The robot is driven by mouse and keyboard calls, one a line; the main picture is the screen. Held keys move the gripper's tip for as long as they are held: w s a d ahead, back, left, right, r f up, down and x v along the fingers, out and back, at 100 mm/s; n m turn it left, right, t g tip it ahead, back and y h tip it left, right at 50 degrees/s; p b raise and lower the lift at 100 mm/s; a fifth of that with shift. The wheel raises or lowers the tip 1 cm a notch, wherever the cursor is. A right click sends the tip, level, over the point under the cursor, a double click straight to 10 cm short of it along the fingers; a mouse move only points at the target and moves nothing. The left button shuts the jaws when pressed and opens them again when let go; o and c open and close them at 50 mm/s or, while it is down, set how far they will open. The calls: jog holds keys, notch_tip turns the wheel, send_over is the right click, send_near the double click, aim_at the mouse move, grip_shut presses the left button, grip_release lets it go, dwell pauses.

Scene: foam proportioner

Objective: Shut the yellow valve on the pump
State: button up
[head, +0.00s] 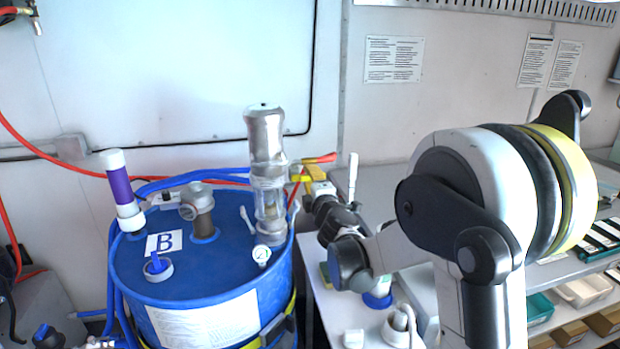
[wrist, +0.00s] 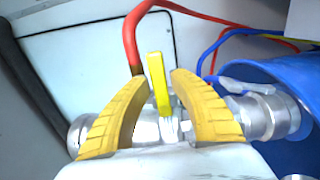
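The pump (head: 266,165) is a silvery upright cylinder on top of a blue drum. In the wrist view, the yellow valve (wrist: 160,82) has a flat lever standing upright on a metal pipe fitting (wrist: 148,130). My gripper (wrist: 158,76) is open, with one yellow finger on each side of the lever. The lever looks nearer the right finger; I cannot tell whether they touch. In the head view, my gripper (head: 308,174) is just right of the pump, and the valve is too small and mixed with the yellow fingers to make out clearly.
The blue drum (head: 190,290) carries a purple-banded tube (head: 122,190) and several fittings. A red hose (wrist: 132,45) rises behind the fitting. A grey lever (wrist: 240,86) sits at the right. A white table (head: 340,310) and shelves stand on the right.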

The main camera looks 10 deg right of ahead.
jog(key=s, duration=1.2)
